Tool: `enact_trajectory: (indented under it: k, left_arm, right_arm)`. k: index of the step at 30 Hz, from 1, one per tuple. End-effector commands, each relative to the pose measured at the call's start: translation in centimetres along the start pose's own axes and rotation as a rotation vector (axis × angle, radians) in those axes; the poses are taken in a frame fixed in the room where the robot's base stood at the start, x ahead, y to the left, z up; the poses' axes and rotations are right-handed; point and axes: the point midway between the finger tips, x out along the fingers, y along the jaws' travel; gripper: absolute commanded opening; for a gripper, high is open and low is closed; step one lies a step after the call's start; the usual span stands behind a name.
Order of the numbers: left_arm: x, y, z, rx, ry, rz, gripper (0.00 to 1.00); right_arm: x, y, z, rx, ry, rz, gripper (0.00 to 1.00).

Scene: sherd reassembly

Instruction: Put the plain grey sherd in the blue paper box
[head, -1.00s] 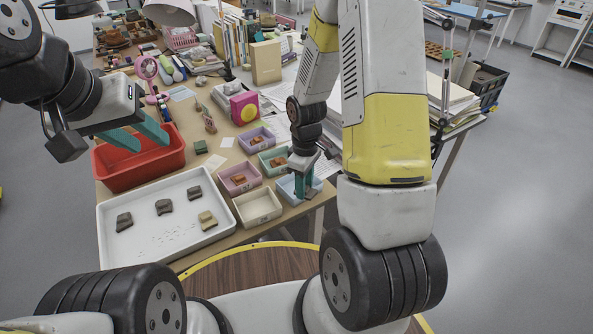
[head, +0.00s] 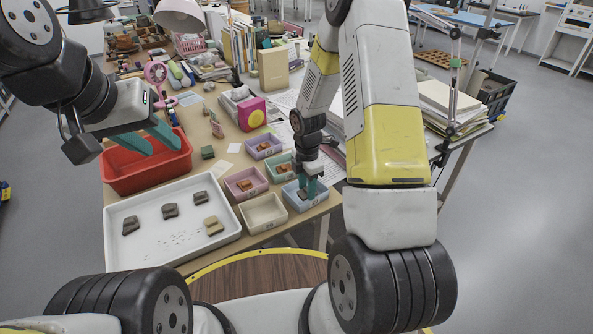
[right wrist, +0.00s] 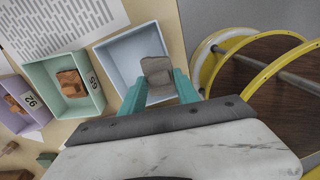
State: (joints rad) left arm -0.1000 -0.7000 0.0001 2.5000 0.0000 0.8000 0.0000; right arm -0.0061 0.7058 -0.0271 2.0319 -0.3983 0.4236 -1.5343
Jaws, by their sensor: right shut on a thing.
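The plain grey sherd (right wrist: 157,72) is between the teal fingers of my right gripper (right wrist: 160,88) in the right wrist view. That gripper is shut on it. The sherd shows against the inside of the light blue paper box (right wrist: 120,50); I cannot tell whether it touches the box floor. In the head view my right gripper (head: 307,191) points down into the blue box (head: 299,204), and the sherd is mostly hidden by the fingers. My left gripper (head: 148,143) is open and empty, over the red bin (head: 150,178).
Left of the blue box stand a cream box (head: 263,213), a pink box (head: 245,184) and a green box (head: 279,168); a lilac box (head: 263,147) is behind. A white tray (head: 222,240) holds several sherds. The table's front edge is close to the blue box.

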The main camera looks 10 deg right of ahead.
Motion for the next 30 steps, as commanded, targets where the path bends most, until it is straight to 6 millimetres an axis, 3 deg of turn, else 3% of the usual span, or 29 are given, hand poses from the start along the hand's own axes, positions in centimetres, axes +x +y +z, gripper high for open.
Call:
enact_trajectory:
  k: [3, 10, 16, 27, 28, 30]
  left_arm:
    - [0.0, 0.0, 0.0, 0.000, 0.000, 0.000, 0.36]
    - [0.0, 0.0, 0.0, 0.000, 0.000, 0.000, 0.36]
    - [0.0, 0.0, 0.0, 0.000, 0.000, 0.000, 0.36]
    - [0.0, 0.0, 0.0, 0.000, 0.000, 0.000, 0.36]
    - [0.0, 0.0, 0.0, 0.000, 0.000, 0.000, 0.36]
    - [0.0, 0.0, 0.0, 0.000, 0.000, 0.000, 0.36]
  right_arm:
    - [0.2, 1.6, 0.7, 0.001, 0.000, 0.000, 0.00]
    - [0.4, 3.2, 1.2, 0.002, 0.001, 0.000, 0.00]
    - [3.5, 3.0, 1.0, 0.000, 0.001, -0.003, 0.00]
    - [4.1, 3.0, 1.1, 0.001, 0.000, -0.001, 0.00]
    - [4.0, 3.0, 1.1, 0.001, 0.000, 0.000, 0.43]
    - [4.0, 3.0, 1.1, 0.001, 0.000, 0.000, 0.57]
